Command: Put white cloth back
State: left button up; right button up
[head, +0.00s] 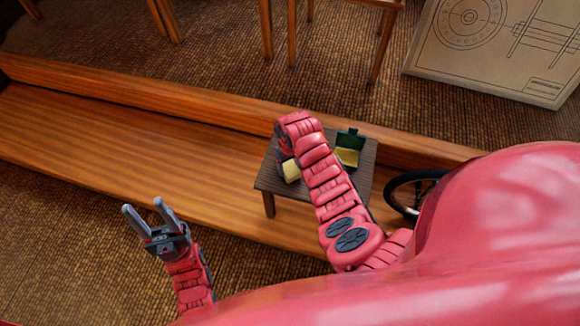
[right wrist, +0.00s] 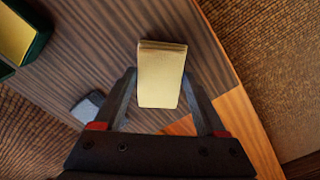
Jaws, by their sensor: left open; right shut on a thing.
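A pale yellow block-like piece with a layered edge (right wrist: 161,75) sits between the fingertips of my right gripper (right wrist: 160,88), which is shut on it. I cannot tell whether it is the white cloth; no plainly white cloth shows. The piece also shows in the head view (head: 291,171), over the small dark table (head: 274,186). My right arm hides most of that gripper there. An open green box with a yellow inside (head: 349,150) stands on the table to the right. My left gripper (head: 143,208) is open and empty, left of the table.
A small grey object (right wrist: 88,105) lies on the table near the left finger in the wrist view. A wooden ledge (head: 240,112) runs behind the table. A drawing board (head: 490,50) lies at upper right. A black wheel rim (head: 404,190) is right of the table.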

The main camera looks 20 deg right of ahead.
jog(key=shift+f, duration=0.65)
